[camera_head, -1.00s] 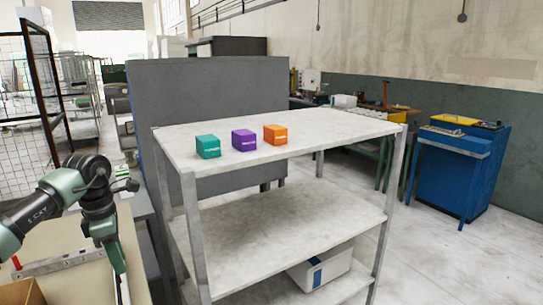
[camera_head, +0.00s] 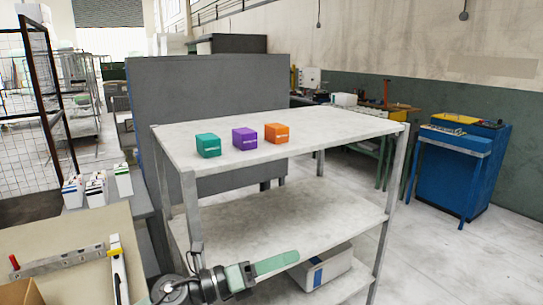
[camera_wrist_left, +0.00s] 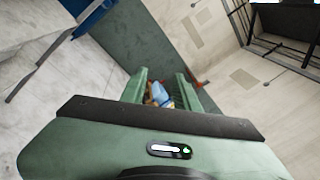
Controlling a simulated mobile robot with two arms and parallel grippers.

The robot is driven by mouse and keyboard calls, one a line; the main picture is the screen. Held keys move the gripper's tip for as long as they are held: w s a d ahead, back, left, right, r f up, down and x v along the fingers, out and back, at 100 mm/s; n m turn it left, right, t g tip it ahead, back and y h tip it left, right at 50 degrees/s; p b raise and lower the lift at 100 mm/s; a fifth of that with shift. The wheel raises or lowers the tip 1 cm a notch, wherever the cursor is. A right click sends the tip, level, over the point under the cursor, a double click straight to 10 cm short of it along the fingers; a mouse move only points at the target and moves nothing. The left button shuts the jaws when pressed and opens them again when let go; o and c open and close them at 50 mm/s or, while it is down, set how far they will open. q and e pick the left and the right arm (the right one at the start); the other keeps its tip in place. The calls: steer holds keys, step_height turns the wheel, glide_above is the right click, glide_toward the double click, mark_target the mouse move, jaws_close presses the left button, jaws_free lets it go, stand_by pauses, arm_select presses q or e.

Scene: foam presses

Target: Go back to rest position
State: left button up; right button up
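My left gripper (camera_head: 285,260) is at the bottom middle of the head view, in front of the metal shelf unit. It points to the right, and its green fingers overlap the view of the lower shelf. In the left wrist view the two fingers of my left gripper (camera_wrist_left: 161,88) stand apart with nothing held between them. Small blue and orange things show far behind the gap. My right gripper is in neither view.
The shelf unit (camera_head: 330,123) carries a teal box (camera_head: 208,146), a purple box (camera_head: 245,139) and an orange box (camera_head: 277,133) on top. A white box (camera_head: 322,268) sits below. A tan table (camera_head: 75,240) is at the left, and a blue cabinet (camera_head: 450,180) at the right.

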arm_select(q)
steer(key=a+f+n+t+y, duration=0.3)
steer(key=a+n+t+y, duration=0.85)
steer(key=n, duration=1.15)
steer(key=s+a+f+n+g+y, duration=0.3)
steer(key=s+a+f+n, duration=0.15)
steer(key=f, duration=0.25)
steer(key=s+a+f+n+g+y, duration=0.3)
steer(key=s+a+f+n, duration=0.1)
steer(key=f+n, duration=0.25)
steer(key=s+a+f+n+g, duration=0.2)
steer(key=s+f+g, duration=0.3)
steer(key=s, duration=0.6)
steer(key=s+a+f+n+g, duration=0.1)
steer(key=s+f+n+g, duration=0.4)
steer(key=s, duration=0.6)
step_height(320, 180, down, 26)
steer(key=s+m, duration=0.2)
steer(key=m, duration=0.1)
steer(key=s+a+f+g, duration=0.2)
steer(key=s+a+f, duration=0.1)
steer(key=s+f, duration=1.4)
steer(key=shift+s, duration=0.25)
